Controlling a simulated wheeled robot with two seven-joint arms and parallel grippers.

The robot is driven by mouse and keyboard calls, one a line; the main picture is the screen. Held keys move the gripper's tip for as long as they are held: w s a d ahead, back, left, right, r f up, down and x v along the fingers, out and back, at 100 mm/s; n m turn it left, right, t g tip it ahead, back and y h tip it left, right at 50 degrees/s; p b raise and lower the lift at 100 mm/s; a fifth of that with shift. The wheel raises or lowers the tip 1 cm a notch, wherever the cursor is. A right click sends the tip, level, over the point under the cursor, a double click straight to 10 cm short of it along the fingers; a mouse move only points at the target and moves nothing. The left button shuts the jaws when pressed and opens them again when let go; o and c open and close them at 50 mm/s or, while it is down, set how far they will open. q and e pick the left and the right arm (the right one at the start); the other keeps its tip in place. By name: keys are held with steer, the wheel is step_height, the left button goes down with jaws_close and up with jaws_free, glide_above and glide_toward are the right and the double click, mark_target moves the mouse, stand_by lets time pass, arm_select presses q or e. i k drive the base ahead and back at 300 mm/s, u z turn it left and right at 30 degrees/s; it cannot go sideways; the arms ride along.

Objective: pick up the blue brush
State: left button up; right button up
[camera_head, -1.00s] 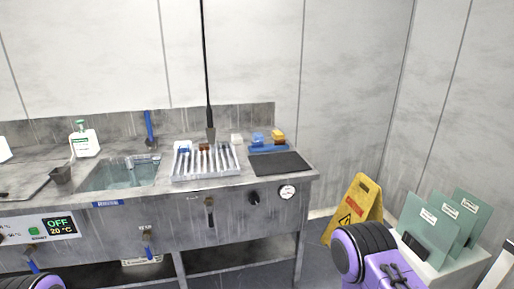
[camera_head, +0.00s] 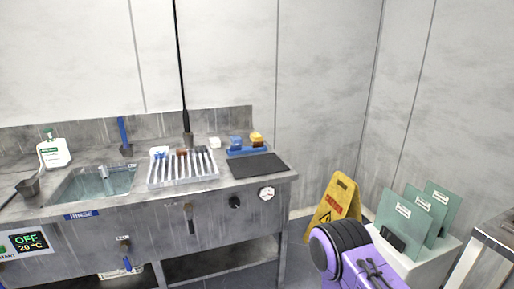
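A small blue block-shaped item (camera_head: 236,142), which looks like the blue brush, sits at the back right of the steel counter. It is on the left side of a flat blue holder (camera_head: 248,150), beside a yellow-and-brown brush (camera_head: 256,139). Its bristles are too small to make out. A blue upright handle (camera_head: 122,131) stands behind the sink; its lower end is grey. Part of my purple right arm shows at the bottom right, well short of the counter. Neither gripper shows.
A ribbed tray (camera_head: 184,168) and a dark mat (camera_head: 257,166) lie in front of the brushes. The sink (camera_head: 98,184) is left. A yellow floor sign (camera_head: 333,205) and green panels (camera_head: 403,218) stand right of the counter. A thin black pole rises behind the tray.

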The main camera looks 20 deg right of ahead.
mark_target(120, 120)
steer(key=u, duration=2.45)
steer(key=i, duration=2.3)
steer(key=z, duration=2.35)
